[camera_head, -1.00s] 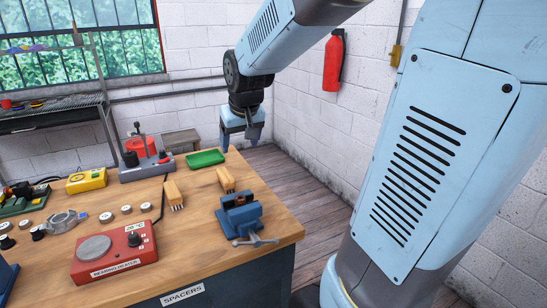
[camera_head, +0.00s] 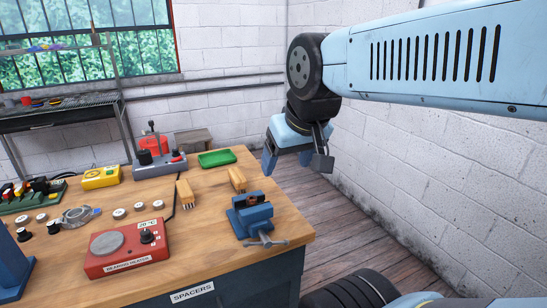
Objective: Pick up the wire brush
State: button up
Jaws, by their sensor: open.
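Two tan wooden-backed pieces that look like brushes lie on the workbench: one (camera_head: 185,192) near the middle, with bristle-like strands at its lower end, and another (camera_head: 237,178) to its right, behind the blue vise. I cannot tell for sure which is the wire brush. My gripper (camera_head: 296,161) hangs fingers down, open and empty, beyond the bench's right edge. In the picture it is to the right of both pieces and apart from them.
A blue vise (camera_head: 253,214) stands at the bench's right front corner. A green tray (camera_head: 217,158) lies at the back edge. A red bearing heater (camera_head: 128,246) is at the front and a grey press-like tool (camera_head: 158,160) at the back. Floor right of the bench is clear.

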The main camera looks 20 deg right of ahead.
aim_at(238, 180)
jog(key=k, duration=1.3)
jog(key=u, duration=0.35)
jog(key=i, duration=0.55)
jog(key=u, duration=0.4)
jog(key=i, duration=1.15)
jog(key=z, duration=0.75)
